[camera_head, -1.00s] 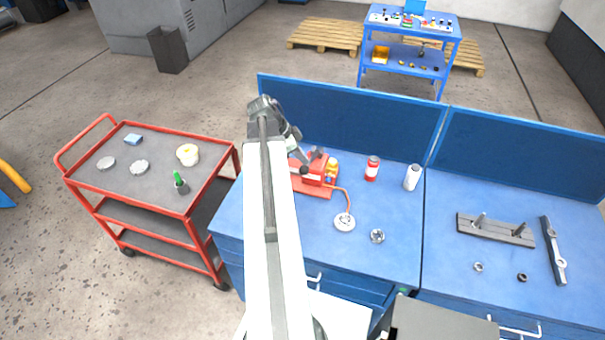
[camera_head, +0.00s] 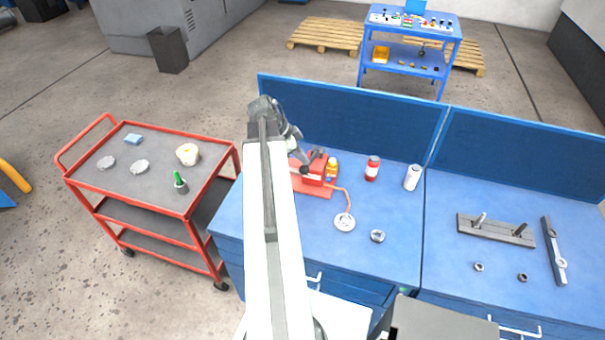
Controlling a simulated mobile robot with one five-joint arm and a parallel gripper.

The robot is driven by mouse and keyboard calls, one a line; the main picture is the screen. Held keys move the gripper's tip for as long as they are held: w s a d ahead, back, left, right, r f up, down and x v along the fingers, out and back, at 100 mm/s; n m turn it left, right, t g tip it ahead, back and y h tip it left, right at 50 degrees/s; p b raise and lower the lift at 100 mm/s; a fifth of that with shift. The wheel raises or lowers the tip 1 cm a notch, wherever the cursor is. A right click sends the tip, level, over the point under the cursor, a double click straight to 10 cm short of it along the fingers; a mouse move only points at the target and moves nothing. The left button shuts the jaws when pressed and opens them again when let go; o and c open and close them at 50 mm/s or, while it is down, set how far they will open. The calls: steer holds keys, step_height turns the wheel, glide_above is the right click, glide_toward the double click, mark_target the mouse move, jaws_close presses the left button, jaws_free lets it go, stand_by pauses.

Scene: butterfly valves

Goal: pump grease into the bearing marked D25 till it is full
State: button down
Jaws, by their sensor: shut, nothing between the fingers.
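A red grease pump (camera_head: 314,186) stands on the blue workbench, partly hidden behind my arm. A yellow-orange part (camera_head: 331,168) sits at its right side. An orange hose (camera_head: 347,199) runs from it to a round pale piece (camera_head: 344,222) on the bench. My gripper (camera_head: 305,168) is shut and empty at the top of the pump, by its dark lever; whether it touches cannot be told. A small metal ring (camera_head: 377,236) lies right of the round piece. No D25 marking is readable at this size.
A red-and-white can (camera_head: 373,168) and a white cylinder (camera_head: 412,177) stand behind. A grey fixture with two pins (camera_head: 495,230), two small rings and a bar (camera_head: 554,250) lie right. A red cart (camera_head: 150,185) stands left. The bench front middle is clear.

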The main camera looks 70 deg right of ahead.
mark_target(303, 167)
steer(key=shift+f+b, duration=1.45)
steer(key=shift+f, duration=0.05)
step_height(303, 167, down, 6)
steer(key=a+f+b, duration=0.1)
steer(key=b, duration=0.5)
steer(key=r+p, duration=0.4)
steer(key=r, duration=0.1)
steer(key=d+r+p, duration=0.1)
steer(key=r+p, duration=0.2)
steer(key=shift+f, duration=0.15)
stand_by(1.3)
